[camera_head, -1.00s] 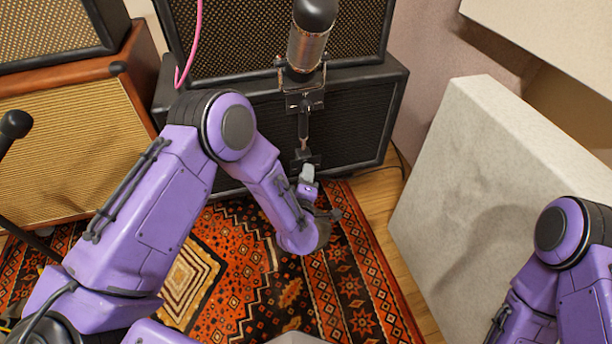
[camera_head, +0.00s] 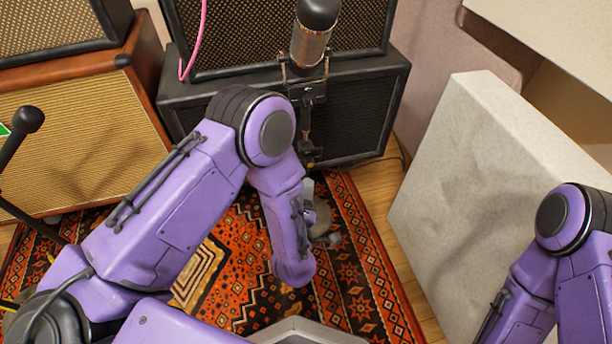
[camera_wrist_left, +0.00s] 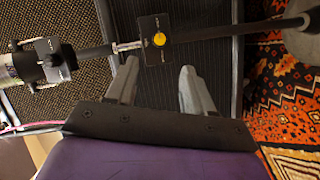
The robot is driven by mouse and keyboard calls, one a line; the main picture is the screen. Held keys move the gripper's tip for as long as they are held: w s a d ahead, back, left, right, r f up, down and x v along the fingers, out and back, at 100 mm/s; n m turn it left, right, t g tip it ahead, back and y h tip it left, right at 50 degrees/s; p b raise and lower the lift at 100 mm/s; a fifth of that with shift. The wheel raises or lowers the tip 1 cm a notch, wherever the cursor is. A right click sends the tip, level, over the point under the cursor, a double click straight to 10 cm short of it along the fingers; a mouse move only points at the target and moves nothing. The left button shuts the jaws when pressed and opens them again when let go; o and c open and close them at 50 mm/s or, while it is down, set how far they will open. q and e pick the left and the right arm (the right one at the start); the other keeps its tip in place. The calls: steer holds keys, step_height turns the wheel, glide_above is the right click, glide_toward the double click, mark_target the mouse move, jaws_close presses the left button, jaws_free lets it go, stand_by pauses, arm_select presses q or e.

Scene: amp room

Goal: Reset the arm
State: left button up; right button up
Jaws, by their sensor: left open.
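My left arm (camera_head: 170,205) is purple and reaches in from the left, bent at a dark elbow joint, with the forearm pointing down. Its gripper is mostly hidden behind the forearm in the head view. In the left wrist view my left gripper (camera_wrist_left: 159,66) has its two grey fingers apart with nothing between them. A dark stand bar with a clamp (camera_wrist_left: 153,40) and yellow knob crosses just beyond the fingertips; I cannot tell whether they touch. My right arm (camera_head: 565,255) shows at the lower right; its gripper is out of view.
A microphone (camera_head: 311,40) on a stand rises in front of the black amp cabinet (camera_head: 355,110). A tan amp (camera_head: 70,145) stands at the left, with another black stand (camera_head: 28,120) before it. A pale panel (camera_head: 470,180) leans at the right. A patterned rug (camera_head: 360,270) covers the floor.

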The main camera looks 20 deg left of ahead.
arm_select(q)
steer(key=shift+s, duration=0.45)
steer(key=s+a+f+m+g+h, duration=0.2)
steer(key=s+a+f+m+g, duration=0.3)
steer(key=s+f+m, duration=0.4)
steer(key=s+a+f+m+g+y, duration=0.1)
steer(key=s+a+f+g, duration=0.25)
steer(key=s, duration=0.45)
steer(key=s+a+f+m+g, duration=0.1)
steer(key=s+a+f+g, duration=0.1)
steer(key=s+a+g, duration=0.4)
step_height(320, 180, up, 30)
steer(key=s+t+p, duration=0.1)
steer(key=s+p, duration=0.1)
steer(key=p, duration=2.8)
steer(key=shift+s+n+y, duration=0.3)
steer(key=shift+n, duration=0.1)
